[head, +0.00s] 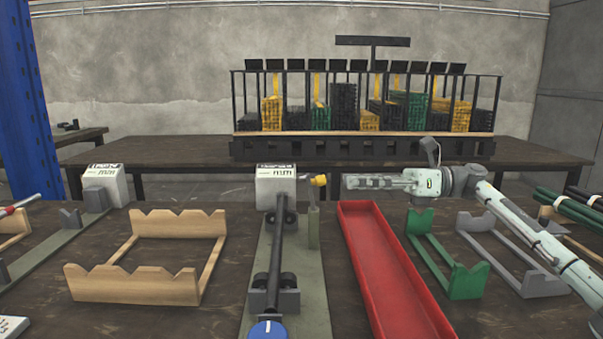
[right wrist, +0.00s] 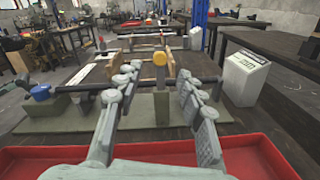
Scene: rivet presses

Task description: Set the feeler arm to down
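The rivet press has a white box (head: 276,186) and a long dark rod (head: 276,250) on a grey-green base plate (head: 308,290). A short yellow-tipped arm (head: 319,181), which looks like the feeler arm, sits at the top of a small upright post (head: 313,228). Its yellow end also shows in the right wrist view (right wrist: 160,58). My right gripper (head: 348,182) points left at the yellow tip, a small gap to its right. In the right wrist view my right gripper (right wrist: 154,78) is open, fingers spread, with the yellow tip between them in the picture, farther ahead. My left gripper is not in view.
A red tray (head: 372,235) lies just right of the press, below my right gripper. A wooden cradle (head: 130,285) stands left; green (head: 466,283) and grey (head: 543,284) cradles stand right. A blue knob (head: 267,329) is at the near end.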

